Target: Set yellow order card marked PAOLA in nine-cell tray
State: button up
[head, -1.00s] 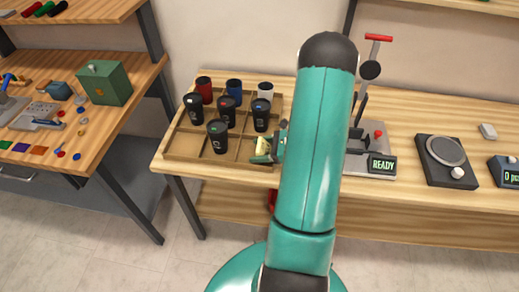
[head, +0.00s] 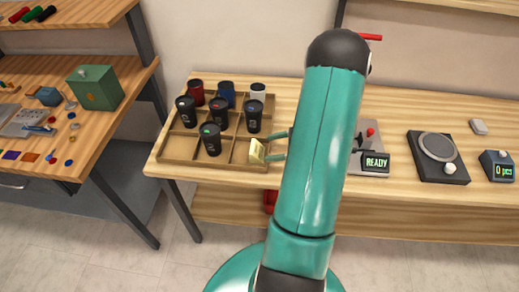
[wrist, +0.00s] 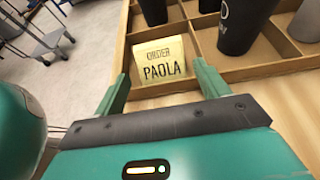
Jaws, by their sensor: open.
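The yellow order card (wrist: 160,66) reads "ORDER PAOLA" in the wrist view. It stands tilted in the front right cell of the nine-cell tray (wrist: 232,72). The head view also shows the card (head: 257,151) at the right end of the tray's front row (head: 180,158). My gripper (wrist: 160,78) is open, with its green fingers apart on either side of the card's lower part and nearer the camera. In the head view, my gripper (head: 276,146) is just right of the card. My arm hides part of the bench there.
Several dark cups, such as one with a green mark (head: 211,139), stand in other tray cells. A machine with a READY display (head: 375,162) stands right of my arm. A round-topped scale (head: 438,150) is further right.

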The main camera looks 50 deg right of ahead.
jog(key=v, duration=0.4)
jog(key=shift+s, duration=0.1)
jog(key=w+a+r+n+g, duration=0.35)
jog(key=a+r+n, duration=0.3)
jog(key=a, duration=0.25)
jog(key=w+a+r+n+g, duration=0.2)
jog(key=a+r+n+g, duration=0.2)
jog(key=a+r+n, duration=0.4)
jog(key=s+a+r+n+t+h, duration=0.1)
jog(key=s+a+r+n+h, duration=0.2)
jog(key=a+n, duration=0.4)
jog(key=s+a+r+n+t+h, duration=0.1)
jog(key=s+a+r+n+h, duration=0.3)
jog(key=a+r+n, duration=0.3)
jog(key=a+h, duration=0.1)
jog(key=a, duration=0.2)
jog(key=shift+a+r, duration=0.3)
jog(key=shift+r, duration=0.05)
jog(key=shift+s+t, duration=0.1)
jog(key=shift+t, duration=0.15)
jog(key=c, duration=0.8)
jog(key=shift+d, duration=0.2)
